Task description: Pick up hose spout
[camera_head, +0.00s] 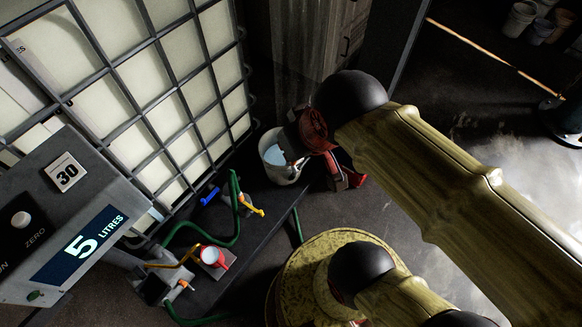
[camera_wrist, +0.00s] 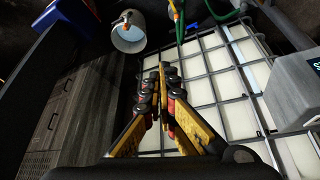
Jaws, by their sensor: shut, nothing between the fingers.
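A green hose (camera_head: 232,215) lies curved on the dark platform beside the caged tank. A yellow-orange piece (camera_head: 251,207) sits at its upper end, and a white piece with an orange tip (camera_head: 181,287) lies lower down; I cannot tell which is the hose spout. The green hose also shows at the top of the wrist view (camera_wrist: 180,25). My gripper (camera_head: 347,180) is beyond the platform's right side, near the white bucket and apart from the hose. In the wrist view its fingers (camera_wrist: 164,70) are close together with nothing between them.
The white bucket (camera_head: 278,158) stands at the platform's far end. The caged white tank (camera_head: 140,95) and the dispenser box (camera_head: 70,225) reading 5 litres fill the left. A wooden cabinet (camera_wrist: 85,115) stands opposite the tank. A red-and-white cup (camera_head: 213,258) sits near the hose.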

